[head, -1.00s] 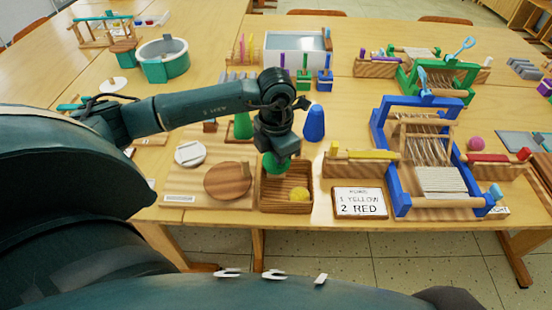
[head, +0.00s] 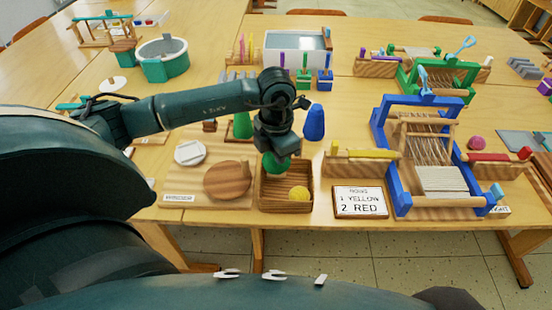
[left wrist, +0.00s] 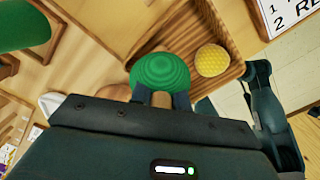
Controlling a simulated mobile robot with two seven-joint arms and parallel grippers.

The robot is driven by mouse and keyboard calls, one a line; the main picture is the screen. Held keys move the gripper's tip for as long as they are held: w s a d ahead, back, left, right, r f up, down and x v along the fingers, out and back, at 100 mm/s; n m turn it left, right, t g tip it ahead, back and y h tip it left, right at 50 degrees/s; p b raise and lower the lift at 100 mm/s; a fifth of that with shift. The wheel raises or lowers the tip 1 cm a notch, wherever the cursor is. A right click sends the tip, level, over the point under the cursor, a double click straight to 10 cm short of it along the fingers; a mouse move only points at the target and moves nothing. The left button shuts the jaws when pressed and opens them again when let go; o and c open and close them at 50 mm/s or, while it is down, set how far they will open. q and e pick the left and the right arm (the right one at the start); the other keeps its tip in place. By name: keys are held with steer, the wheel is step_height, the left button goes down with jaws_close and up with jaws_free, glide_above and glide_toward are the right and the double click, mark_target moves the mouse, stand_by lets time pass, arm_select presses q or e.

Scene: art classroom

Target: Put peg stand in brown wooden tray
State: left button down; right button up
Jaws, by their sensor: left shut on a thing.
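My left gripper (head: 274,151) is shut on a wooden peg carrying a green round, ringed piece (head: 276,164). In the left wrist view the green piece (left wrist: 158,70) sits at the fingertips (left wrist: 162,99), with the brown peg between them. I cannot tell its full shape or whether it is the peg stand. It is over the back part of the brown wooden tray (head: 285,207). In the left wrist view it overlaps the tray (left wrist: 190,32), and I cannot tell whether it touches. A yellow ball (head: 299,193) lies in the tray.
A round wooden disc on a board (head: 228,180) is left of the tray. A sign (head: 360,202) and a blue loom (head: 391,180) are to the right. Small peg pieces (head: 303,78) stand further back.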

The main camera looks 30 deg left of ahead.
arm_select(q)
steer(key=shift+f+b, duration=0.85)
steer(key=shift+f, duration=0.25)
stand_by(0.6)
steer(key=shift+f+b, duration=0.85)
steer(key=shift+f, duration=0.05)
stand_by(0.5)
steer(key=c, duration=1.3)
jaws_free()
steer(key=shift+o, duration=0.2)
